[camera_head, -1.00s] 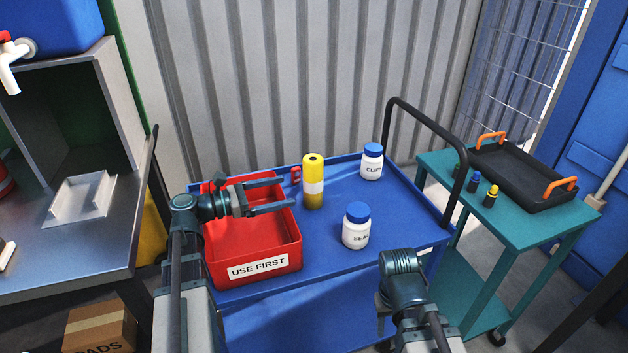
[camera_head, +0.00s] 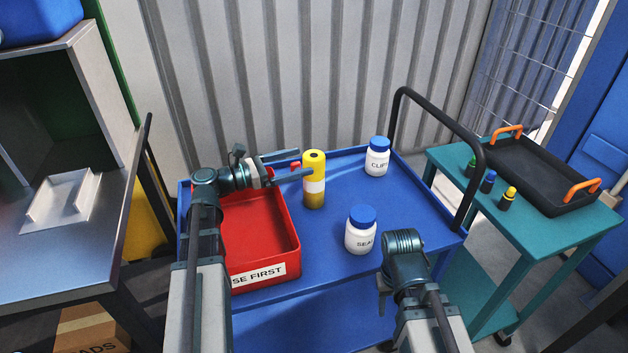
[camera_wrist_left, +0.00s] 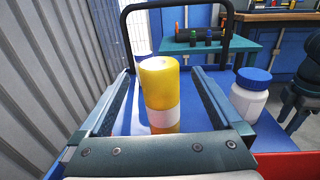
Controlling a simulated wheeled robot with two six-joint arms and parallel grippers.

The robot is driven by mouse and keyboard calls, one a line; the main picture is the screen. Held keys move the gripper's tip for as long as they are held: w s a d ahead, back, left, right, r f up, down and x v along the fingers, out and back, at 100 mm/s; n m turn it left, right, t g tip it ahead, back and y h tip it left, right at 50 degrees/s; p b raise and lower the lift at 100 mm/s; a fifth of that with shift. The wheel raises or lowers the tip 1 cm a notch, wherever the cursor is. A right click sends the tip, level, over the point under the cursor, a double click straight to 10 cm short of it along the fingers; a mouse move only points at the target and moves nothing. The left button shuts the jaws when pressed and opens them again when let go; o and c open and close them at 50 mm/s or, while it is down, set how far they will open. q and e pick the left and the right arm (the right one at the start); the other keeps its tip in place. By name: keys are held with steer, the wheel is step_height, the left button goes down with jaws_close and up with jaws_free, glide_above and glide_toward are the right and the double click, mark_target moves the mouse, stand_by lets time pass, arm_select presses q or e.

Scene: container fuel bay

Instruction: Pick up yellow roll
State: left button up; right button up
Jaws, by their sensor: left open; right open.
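The yellow roll (camera_head: 314,165) stands upright on the blue cart top, with a white band round its middle. My left gripper (camera_head: 305,163) is open beside it, at the roll's left in the head view, with its fingers pointing towards it. In the left wrist view the roll (camera_wrist_left: 159,82) stands between the two open fingers (camera_wrist_left: 160,85); I cannot tell whether either finger touches it. My right arm (camera_head: 405,262) shows low in the head view, right of the cart's middle; its fingertips are hidden.
A red USE FIRST bin (camera_head: 283,215) sits on the blue cart (camera_head: 330,245), under my left arm. A white SEALS-like jar (camera_head: 361,238) and a CLIPS jar (camera_head: 376,163) stand right of the roll. A black handle (camera_head: 440,118) edges the cart. A teal table (camera_head: 560,228) holds a black tray.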

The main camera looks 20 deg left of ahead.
mark_target(308, 157)
arm_select(q)
steer(key=shift+x, duration=1.65)
steer(key=x, duration=0.5)
steer(key=shift+w+d, duration=0.1)
steer(key=shift+w, duration=0.1)
jaws_close()
